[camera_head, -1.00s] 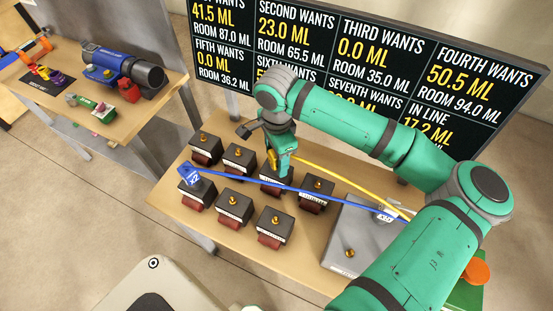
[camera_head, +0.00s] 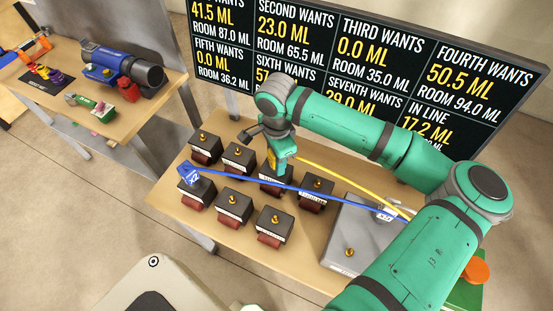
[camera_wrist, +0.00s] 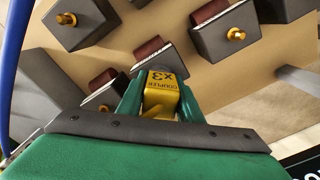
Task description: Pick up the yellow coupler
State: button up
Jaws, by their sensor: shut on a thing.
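The yellow coupler (camera_wrist: 161,92), marked "x3", sits between the two green fingers of my gripper (camera_wrist: 158,98) in the wrist view. My gripper is shut on it. In the head view my gripper (camera_head: 281,160) is over the back row of black boxes, with the yellow coupler (camera_head: 271,159) showing at its left side. A yellow hose (camera_head: 335,172) runs from the coupler toward the right. The coupler's lower end and its gap to the box below are hard to make out.
Several black boxes (camera_head: 234,206) with brass fittings stand in two rows on the table. A blue coupler (camera_head: 189,174) is on the front left box, its blue hose (camera_head: 300,188) crossing the table. A grey box (camera_head: 345,240) stands right. A display board (camera_head: 350,60) is behind.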

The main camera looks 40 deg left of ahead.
jog(key=shift+r, duration=0.55)
jog(key=s+d+r, duration=0.7)
jog(key=d+r, duration=0.5)
jog(key=shift+s, duration=0.2)
jog(key=shift+w+a+f, duration=0.1)
dwell(0.5)
